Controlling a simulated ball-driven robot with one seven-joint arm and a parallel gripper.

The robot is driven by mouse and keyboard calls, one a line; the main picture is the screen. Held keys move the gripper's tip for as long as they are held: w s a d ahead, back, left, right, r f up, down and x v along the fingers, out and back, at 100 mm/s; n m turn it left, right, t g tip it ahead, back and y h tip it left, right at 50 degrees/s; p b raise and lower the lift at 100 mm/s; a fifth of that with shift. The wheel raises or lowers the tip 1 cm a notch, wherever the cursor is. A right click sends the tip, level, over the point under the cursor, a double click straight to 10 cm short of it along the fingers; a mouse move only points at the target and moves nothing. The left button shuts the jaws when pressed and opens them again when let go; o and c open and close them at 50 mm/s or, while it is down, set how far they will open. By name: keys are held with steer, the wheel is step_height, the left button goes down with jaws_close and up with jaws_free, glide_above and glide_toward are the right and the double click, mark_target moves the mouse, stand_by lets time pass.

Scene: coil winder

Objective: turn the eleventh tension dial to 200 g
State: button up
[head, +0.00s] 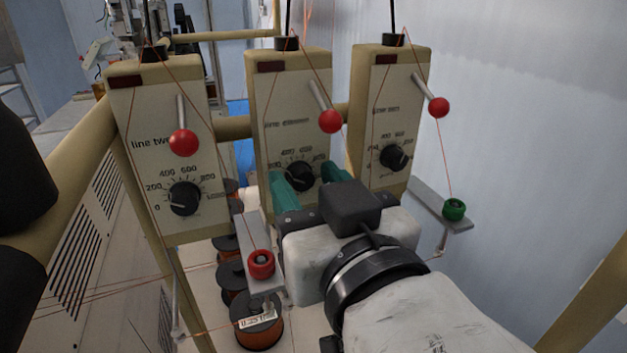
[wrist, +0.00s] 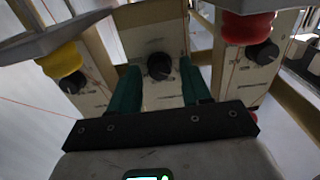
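The line eleven tension unit (head: 287,110) is the middle of three beige boxes. Its black dial (head: 298,176) sits low on the face, with a printed scale around it. My gripper (head: 308,181) is in front of this dial, its two green fingers apart. In the wrist view the dial (wrist: 160,66) shows between and beyond the fingers, with a gap on each side and nothing held. The fingers hide part of the dial and scale in the head view. I cannot read its pointer setting.
The line twelve unit (head: 165,125) stands left and the line ten unit (head: 392,125) right, both close to my gripper. Red-tipped levers (head: 330,121) stick out above the dials. Thin orange wires, a red pulley (head: 260,263) and a green pulley (head: 454,209) flank my gripper.

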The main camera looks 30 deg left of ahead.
jaws_close()
steer(key=shift+p, duration=0.4)
steer(key=shift+m, duration=0.3)
steer(key=shift+o, duration=0.9)
jaws_free()
steer(key=shift+d, duration=0.1)
